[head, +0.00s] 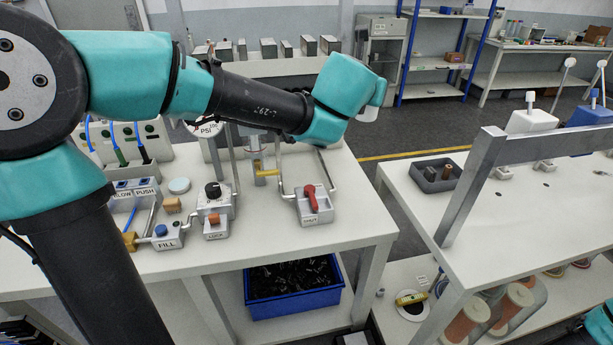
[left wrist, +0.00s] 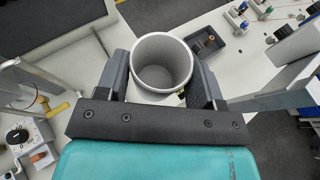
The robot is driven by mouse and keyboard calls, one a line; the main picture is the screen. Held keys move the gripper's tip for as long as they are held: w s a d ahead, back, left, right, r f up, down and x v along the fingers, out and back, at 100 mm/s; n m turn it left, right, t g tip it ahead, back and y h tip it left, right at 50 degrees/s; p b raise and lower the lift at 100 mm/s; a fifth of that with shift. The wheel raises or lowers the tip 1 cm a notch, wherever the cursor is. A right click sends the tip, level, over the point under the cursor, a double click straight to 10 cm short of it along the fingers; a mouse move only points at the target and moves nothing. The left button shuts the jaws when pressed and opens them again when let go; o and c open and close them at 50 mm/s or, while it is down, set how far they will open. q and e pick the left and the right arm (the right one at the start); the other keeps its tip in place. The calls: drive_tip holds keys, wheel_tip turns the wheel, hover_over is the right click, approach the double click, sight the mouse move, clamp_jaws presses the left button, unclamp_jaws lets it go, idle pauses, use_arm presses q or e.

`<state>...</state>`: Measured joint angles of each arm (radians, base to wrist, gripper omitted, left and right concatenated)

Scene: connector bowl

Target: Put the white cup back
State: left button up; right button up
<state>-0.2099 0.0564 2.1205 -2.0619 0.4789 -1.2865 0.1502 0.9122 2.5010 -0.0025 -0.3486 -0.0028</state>
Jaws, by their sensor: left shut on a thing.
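The white cup (left wrist: 162,64) is in the left wrist view, its open mouth facing the camera and its inside empty. My left gripper (left wrist: 163,84) is shut on it, with one dark finger on each side of its wall. A pale table surface shows behind the cup; I cannot tell how high the cup is above it. In the head view my left arm reaches across to the right, and its wrist hides the gripper. A small whitish part at the wrist's right edge (head: 379,93) may be the cup. My right gripper is not in view.
A dark tray (head: 437,187) with small parts lies on the right table, behind a grey metal frame (head: 468,185). A gap separates that table from the left bench (head: 275,235), which carries valves and a red-handled switch (head: 317,199). A blue bin (head: 292,305) is below.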

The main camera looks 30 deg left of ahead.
use_arm(q)
drive_tip(key=w+a+f+n+g+y, duration=0.7)
drive_tip(key=w+a+f+n+y, duration=0.35)
drive_tip(key=w+a+f, duration=0.6)
drive_tip(key=a+f+n+g+y, duration=0.1)
drive_tip(key=a+f+n+g, duration=0.3)
drive_tip(key=a+f, duration=0.3)
wheel_tip(320, 180, down, 3)
drive_tip(key=shift+s+f+n+g, duration=0.15)
drive_tip(key=shift+s+n+g, duration=0.25)
drive_tip(key=shift+n, duration=0.15)
drive_tip(key=shift+y, duration=0.25)
wheel_tip(320, 180, down, 6)
drive_tip(key=shift+f, duration=0.15)
drive_tip(key=shift+f, duration=1.85)
drive_tip(key=shift+f, duration=0.1)
